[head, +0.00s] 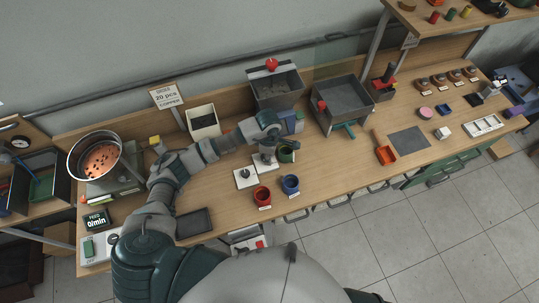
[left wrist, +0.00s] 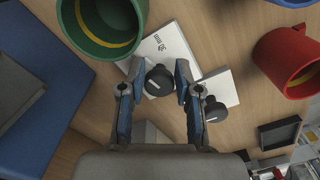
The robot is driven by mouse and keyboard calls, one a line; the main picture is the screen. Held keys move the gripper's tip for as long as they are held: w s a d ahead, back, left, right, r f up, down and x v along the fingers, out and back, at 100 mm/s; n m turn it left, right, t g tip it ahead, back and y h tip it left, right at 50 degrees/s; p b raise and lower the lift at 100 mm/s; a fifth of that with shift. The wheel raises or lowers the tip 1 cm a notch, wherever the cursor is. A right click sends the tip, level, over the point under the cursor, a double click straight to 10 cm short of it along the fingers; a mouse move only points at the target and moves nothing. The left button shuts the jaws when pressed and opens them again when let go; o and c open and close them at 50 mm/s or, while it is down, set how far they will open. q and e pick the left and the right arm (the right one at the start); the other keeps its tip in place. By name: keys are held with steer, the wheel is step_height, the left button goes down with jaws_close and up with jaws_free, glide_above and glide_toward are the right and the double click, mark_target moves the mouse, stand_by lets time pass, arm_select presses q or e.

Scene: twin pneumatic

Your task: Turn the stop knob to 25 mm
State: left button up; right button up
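My left gripper (head: 272,146) reaches over the bench near the white stop plates. In the left wrist view its fingers (left wrist: 160,72) lie on either side of a round dark knob (left wrist: 160,82). Whether they touch the knob I cannot tell. The knob sits on a white plate (left wrist: 174,40) with printing ending in "mm"; its number and the knob's setting are not clear. A second dark knob (left wrist: 214,110) on another white plate (left wrist: 222,88) is just right of the right finger. In the head view one plate (head: 247,178) shows a dark knob. My right gripper is not in view.
A green cup (left wrist: 84,42) and a red cup (left wrist: 272,85) stand close to the fingers. A blue cup (head: 290,185) is beside the red one. Grey bins (head: 345,103) stand behind. A dark tray (head: 194,223) lies nearer my body.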

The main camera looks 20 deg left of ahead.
arm_select(q)
steer(key=shift+a+f, duration=0.1)
steer(key=shift+a, duration=0.55)
jaws_close()
steer(key=shift+a+f, duration=0.1)
steer(key=shift+a, duration=0.5)
steer(key=shift+d, duration=0.2)
steer(key=shift+n, duration=0.4)
steer(key=shift+f+n+b, duration=0.1)
steer(key=shift+n+b, duration=0.6)
steer(key=shift+n, duration=0.2)
steer(key=shift+s+d+n, duration=0.1)
steer(key=shift+n, duration=0.4)
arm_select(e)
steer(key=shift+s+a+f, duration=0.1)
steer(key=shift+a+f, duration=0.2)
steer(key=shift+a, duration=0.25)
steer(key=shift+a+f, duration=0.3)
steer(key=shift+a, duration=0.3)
